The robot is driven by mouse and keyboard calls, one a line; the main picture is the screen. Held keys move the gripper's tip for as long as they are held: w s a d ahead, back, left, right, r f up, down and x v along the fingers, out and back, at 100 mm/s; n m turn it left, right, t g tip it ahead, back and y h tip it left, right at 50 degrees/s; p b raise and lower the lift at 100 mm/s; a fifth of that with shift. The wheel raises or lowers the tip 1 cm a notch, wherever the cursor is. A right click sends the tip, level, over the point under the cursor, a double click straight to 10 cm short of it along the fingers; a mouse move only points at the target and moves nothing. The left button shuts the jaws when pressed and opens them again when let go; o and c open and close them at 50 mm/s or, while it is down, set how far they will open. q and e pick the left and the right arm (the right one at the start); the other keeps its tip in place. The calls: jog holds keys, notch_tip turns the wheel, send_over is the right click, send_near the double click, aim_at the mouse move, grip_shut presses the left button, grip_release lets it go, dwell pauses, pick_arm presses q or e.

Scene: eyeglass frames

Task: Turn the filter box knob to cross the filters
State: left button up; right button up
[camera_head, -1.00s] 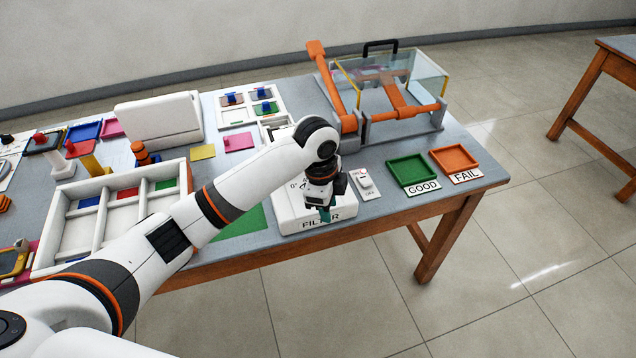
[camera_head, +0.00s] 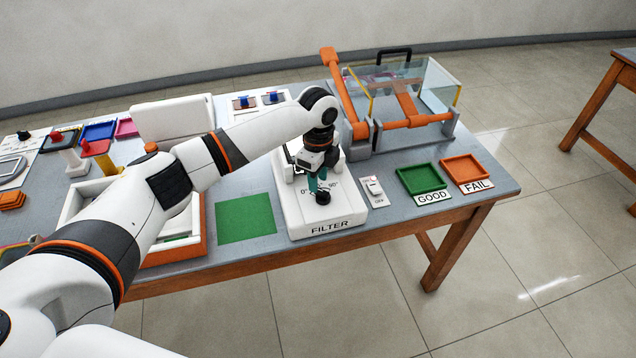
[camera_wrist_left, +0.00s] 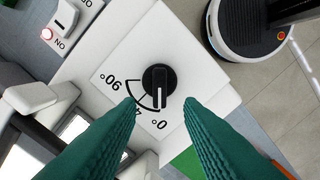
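The white filter box (camera_head: 298,212), with FILTER on its front, stands at the table's front edge. Its black round knob (camera_head: 322,197) is on top, and it shows clearly in the left wrist view (camera_wrist_left: 158,79). The knob's white mark points toward the printed 0°; the 90° mark lies to the left in that view. My left gripper (camera_head: 317,183) hangs just above the knob, pointing down. Its green fingers (camera_wrist_left: 158,101) are apart and empty, with the knob seen between and beyond their tips. I cannot tell the exact height gap. My right gripper is not in view.
A small switch (camera_head: 374,187) sits right of the box, then a green GOOD tray (camera_head: 421,180) and an orange FAIL tray (camera_head: 465,169). A clear case with orange parts (camera_head: 405,121) stands behind. A green mat (camera_head: 245,218) lies left.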

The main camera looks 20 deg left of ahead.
aim_at(323, 195)
pick_arm(q)
jog(key=shift+f, duration=1.55)
jog(key=shift+c, duration=0.2)
grip_shut()
